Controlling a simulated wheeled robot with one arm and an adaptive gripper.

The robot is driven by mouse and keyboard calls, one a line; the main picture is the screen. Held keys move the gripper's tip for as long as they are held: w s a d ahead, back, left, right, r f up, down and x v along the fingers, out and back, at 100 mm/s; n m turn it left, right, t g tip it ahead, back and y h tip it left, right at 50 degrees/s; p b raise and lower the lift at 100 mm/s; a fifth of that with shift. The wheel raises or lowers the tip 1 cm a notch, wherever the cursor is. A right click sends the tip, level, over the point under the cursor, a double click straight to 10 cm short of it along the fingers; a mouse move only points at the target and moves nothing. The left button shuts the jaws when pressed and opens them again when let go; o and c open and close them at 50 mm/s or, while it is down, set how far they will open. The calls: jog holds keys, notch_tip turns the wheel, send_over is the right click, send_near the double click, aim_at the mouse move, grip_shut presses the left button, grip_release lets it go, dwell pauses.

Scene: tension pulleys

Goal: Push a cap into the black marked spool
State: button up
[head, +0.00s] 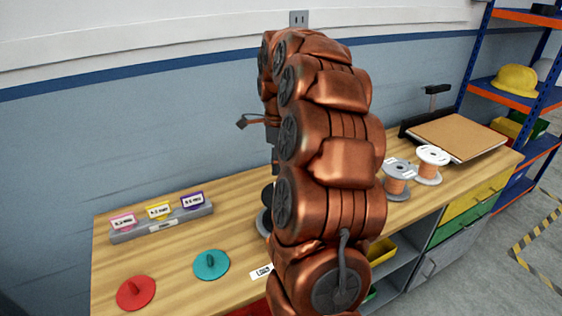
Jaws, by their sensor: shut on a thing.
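A dark spool-like thing (263,222) stands on the wooden bench, mostly hidden behind my arm; I cannot make out its mark. A red cap (136,293) and a teal cap (211,265), both round discs with a knob, lie at the front left of the bench. My gripper (268,132) shows only in part at the left edge of my arm, above the bench and above the dark spool. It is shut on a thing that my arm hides. I cannot tell whether that thing touches the spool.
A grey block (162,225) holds pink, yellow and purple labelled pieces at back left. A grey spool (397,180) and a white spool (431,164) stand right of my arm. A brown board (455,137) lies beyond them. A blue-and-orange shelf (510,90) stands at far right.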

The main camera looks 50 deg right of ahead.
jog(key=shift+s+d+r+m, duration=0.1)
jog(key=shift+s+d+m, duration=0.2)
jog(key=shift+s+m, duration=0.1)
notch_tip(320, 180, down, 7)
dwell(0.7)
jog(key=shift+w+f+b, duration=0.15)
jog(key=shift+f+b, duration=0.05)
jog(key=shift+b, duration=0.15)
dwell(0.5)
jog(key=shift+a+b, duration=0.1)
jog(key=shift+b, duration=0.9)
dwell(1.1)
jog(key=shift+f, duration=0.1)
jog(key=shift+f+b, duration=0.75)
jog(key=shift+f, duration=0.25)
dwell(0.6)
jog(key=o, duration=1)
